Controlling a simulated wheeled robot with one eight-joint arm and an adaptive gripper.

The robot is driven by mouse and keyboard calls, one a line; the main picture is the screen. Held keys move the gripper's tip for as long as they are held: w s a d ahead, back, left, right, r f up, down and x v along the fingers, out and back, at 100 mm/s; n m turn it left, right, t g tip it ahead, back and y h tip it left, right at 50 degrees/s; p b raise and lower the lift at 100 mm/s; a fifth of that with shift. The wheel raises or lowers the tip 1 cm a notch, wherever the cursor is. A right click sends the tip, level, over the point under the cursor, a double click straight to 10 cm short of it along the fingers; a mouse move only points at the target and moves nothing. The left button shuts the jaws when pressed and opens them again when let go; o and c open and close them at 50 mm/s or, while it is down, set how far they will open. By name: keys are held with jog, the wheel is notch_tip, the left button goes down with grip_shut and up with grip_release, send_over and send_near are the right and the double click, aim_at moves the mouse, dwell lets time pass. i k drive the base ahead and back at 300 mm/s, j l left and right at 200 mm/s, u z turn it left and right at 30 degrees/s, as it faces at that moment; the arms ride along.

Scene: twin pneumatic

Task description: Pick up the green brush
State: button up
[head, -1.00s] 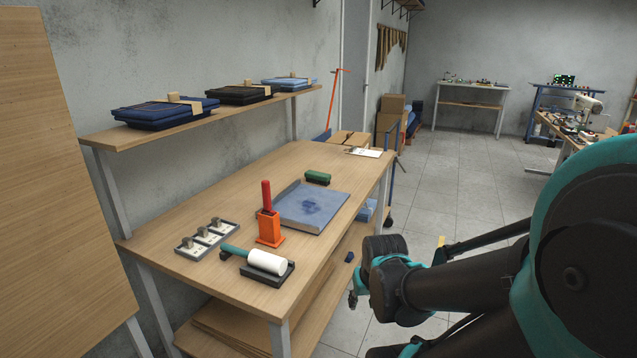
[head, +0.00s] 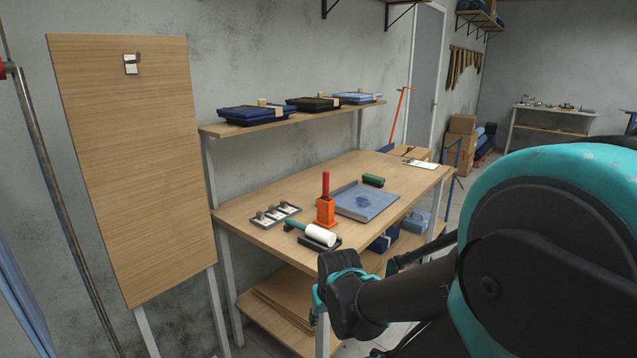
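The green brush (head: 373,180) lies on the wooden workbench (head: 262,232), just behind the far edge of a blue-grey flat block or folded cloth (head: 368,203). It is a small green block with a dark underside, and nothing holds it. My dark and teal arm fills the right and lower right of the head view, in front of the bench.
An orange holder (head: 325,212) with a red handle stands left of the cloth. A white roller (head: 320,235) in a dark tray and a rack of small stamps (head: 272,216) lie nearer. A shelf (head: 290,118) with folded cloths runs above the bench's back. A wooden board (head: 135,180) stands left.

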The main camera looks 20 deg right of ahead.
aim_at(376, 181)
jog(key=i+l+u, duration=0.2)
jog(key=l, duration=0.3)
jog(key=l+u, duration=0.2)
jog(key=l, duration=0.3)
jog(key=i+l+u, duration=0.15)
jog(key=l, duration=0.35)
